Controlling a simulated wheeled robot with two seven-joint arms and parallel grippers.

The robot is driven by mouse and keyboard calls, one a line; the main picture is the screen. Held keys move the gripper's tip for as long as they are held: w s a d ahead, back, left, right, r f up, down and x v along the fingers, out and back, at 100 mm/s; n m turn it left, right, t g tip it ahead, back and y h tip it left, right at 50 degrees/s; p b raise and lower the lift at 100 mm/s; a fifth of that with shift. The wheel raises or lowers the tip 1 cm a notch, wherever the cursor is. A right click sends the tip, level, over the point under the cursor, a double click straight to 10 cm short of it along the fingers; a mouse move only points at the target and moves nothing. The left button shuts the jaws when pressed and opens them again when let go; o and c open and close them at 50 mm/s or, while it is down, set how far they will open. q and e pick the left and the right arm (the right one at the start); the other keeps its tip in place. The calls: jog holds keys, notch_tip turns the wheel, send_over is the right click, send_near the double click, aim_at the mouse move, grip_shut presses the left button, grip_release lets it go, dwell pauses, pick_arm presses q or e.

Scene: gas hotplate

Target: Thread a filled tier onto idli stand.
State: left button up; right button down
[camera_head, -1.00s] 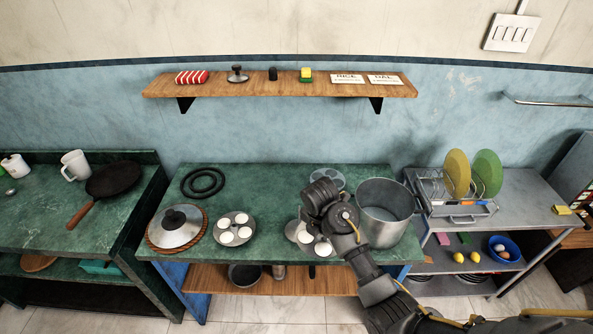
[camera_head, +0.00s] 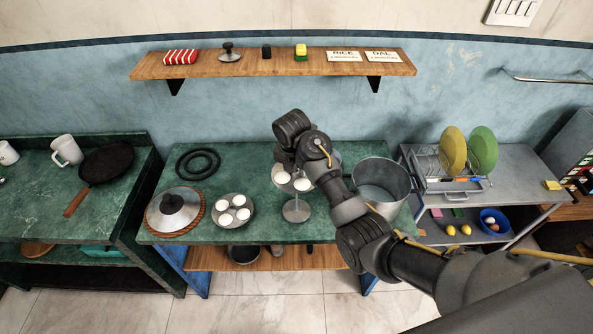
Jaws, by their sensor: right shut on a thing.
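A round metal tier with white idlis (camera_head: 291,188) hangs under my right gripper (camera_head: 285,160), which is shut on it; the fingertips are mostly hidden by my wrist. Just below is the round metal base of the idli stand (camera_head: 297,212) on the green counter, with a short stretch of post showing. Whether the post passes through the held tier cannot be told. A second filled tier (camera_head: 233,222) with several white idlis lies flat on the counter to the left. Another metal plate (camera_head: 336,155) is partly hidden behind my right arm. My left gripper is not in view.
A tall steel pot (camera_head: 382,185) stands close to the right of the stand, beside my forearm. A wooden shelf (camera_head: 275,65) hangs above.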

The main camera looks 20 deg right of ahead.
jog(key=shift+f, duration=1.8)
jog(key=shift+f+b, duration=0.75)
jog(key=shift+f, duration=1.6)
jog(key=shift+f+b, duration=1)
jog(key=shift+f, duration=1.3)
jog(key=c, duration=1.1)
grip_release()
